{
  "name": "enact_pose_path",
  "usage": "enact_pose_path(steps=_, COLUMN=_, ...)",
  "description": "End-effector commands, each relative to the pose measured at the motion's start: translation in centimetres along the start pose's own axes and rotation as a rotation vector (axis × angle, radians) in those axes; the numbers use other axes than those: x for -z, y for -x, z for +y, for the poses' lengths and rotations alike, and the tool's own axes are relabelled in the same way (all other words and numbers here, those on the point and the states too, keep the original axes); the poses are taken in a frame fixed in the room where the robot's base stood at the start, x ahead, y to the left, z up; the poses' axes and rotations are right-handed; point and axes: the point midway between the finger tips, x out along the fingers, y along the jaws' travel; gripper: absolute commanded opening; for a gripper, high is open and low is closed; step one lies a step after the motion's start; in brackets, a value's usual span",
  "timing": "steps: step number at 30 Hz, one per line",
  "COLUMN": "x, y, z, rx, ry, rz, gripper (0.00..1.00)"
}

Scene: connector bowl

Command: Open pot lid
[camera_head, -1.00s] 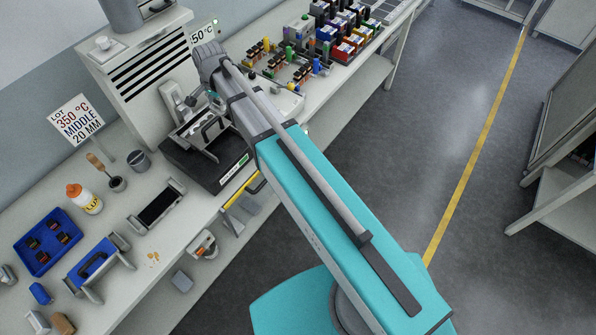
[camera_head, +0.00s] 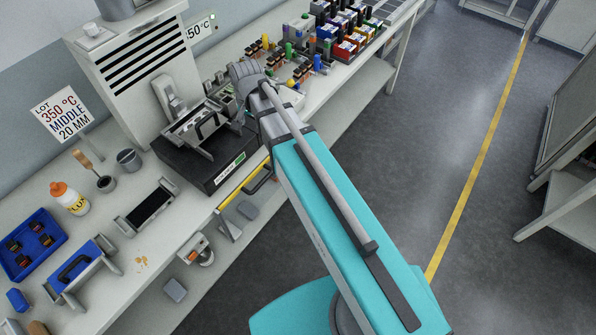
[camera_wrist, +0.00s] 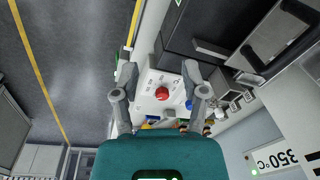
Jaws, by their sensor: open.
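The solder pot is a black box (camera_head: 190,165) with a green-and-white label on its front, standing on the bench left of my arm. A grey metal lid (camera_head: 187,130) with a black handle (camera_head: 207,126) sits on its top. In the wrist view the lid (camera_wrist: 268,38) and its black handle (camera_wrist: 283,52) are at the upper right, to the right of my fingers. My gripper (camera_wrist: 160,72) is open and empty, clear of the handle. A white control box with a red button (camera_wrist: 162,93) shows between the fingers. In the head view my arm largely hides the gripper.
A grey slotted cabinet (camera_head: 135,75) stands behind the pot. A yellow bar (camera_head: 243,183) runs along the bench's front edge. Connector racks (camera_head: 345,40) stand further along. A flux bottle (camera_head: 70,198), a blue tray (camera_head: 30,245) and a blue fixture (camera_head: 80,270) lie left.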

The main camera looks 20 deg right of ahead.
Motion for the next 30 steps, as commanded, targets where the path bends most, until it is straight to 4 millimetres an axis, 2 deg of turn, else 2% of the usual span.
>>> enact_pose_path(steps=1, x=-0.3, y=-0.8, z=0.8, rx=-0.004, ry=0.014, rz=-0.001, gripper=0.57)
enact_pose_path(steps=30, x=-3.4, y=-7.8, z=11.8, rx=-0.056, ry=0.326, rz=-0.045, gripper=0.57)
